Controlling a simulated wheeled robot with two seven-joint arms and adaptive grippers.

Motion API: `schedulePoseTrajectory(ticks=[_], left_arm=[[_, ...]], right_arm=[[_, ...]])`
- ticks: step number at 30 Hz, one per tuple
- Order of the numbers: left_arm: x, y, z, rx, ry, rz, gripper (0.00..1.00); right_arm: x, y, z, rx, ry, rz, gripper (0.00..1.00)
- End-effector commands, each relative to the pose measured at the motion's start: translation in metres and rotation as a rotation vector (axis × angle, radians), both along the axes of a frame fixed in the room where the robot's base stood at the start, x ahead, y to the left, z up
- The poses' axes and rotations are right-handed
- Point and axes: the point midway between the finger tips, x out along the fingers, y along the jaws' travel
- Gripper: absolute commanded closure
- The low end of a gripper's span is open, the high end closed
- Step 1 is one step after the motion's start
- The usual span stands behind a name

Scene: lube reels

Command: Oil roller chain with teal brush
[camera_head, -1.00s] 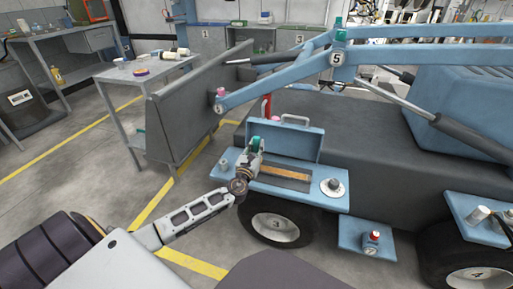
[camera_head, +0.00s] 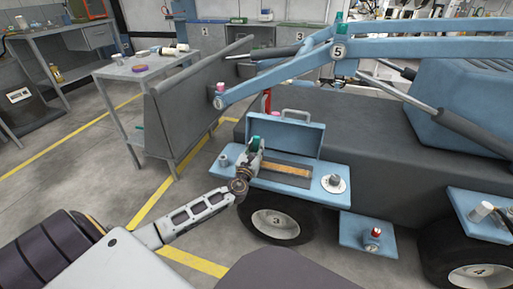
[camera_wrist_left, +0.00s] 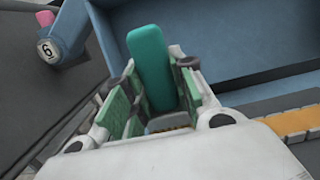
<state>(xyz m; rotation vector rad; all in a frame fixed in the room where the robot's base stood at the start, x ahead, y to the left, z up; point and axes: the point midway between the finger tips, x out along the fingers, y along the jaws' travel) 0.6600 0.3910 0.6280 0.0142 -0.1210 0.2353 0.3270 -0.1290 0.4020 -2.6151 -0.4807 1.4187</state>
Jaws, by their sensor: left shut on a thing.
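The roller chain (camera_head: 285,168) shows as a tan-orange strip in a dark slot on the blue tray, and its near end shows in the left wrist view (camera_wrist_left: 296,122). The teal brush (camera_head: 256,143) stands handle up in my left gripper (camera_head: 250,164). In the left wrist view the teal handle (camera_wrist_left: 152,62) sits between the green-padded fingers, which are shut on it. The brush is at the chain's left end. Its bristles are mostly hidden by the gripper, so I cannot tell whether they touch the chain. My right gripper is not in view.
The blue tray (camera_head: 318,192) has an upright lid (camera_head: 295,136) behind the chain and a round silver fitting (camera_head: 333,183) at right. A blue boom (camera_head: 265,80) passes above and behind. A grey panel (camera_head: 180,110) stands to the left. Open floor lies at lower left.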

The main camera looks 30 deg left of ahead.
Motion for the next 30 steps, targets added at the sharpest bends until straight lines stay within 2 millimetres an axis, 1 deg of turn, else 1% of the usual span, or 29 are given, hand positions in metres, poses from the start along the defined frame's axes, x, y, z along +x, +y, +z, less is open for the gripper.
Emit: schedulePoseTrajectory(ticks=[8, 18, 30], left_arm=[[0.0001, 0.0000, 0.0005, 0.000, -0.001, 0.000, 1.00], [0.0001, 0.0000, -0.0021, 0.000, -0.001, 0.000, 1.00], [0.0001, 0.0000, -0.0058, 0.000, -0.001, 0.000, 1.00]], right_arm=[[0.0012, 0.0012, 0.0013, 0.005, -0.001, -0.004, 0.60], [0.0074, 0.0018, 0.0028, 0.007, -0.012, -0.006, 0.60], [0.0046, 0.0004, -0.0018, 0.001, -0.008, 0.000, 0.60]])
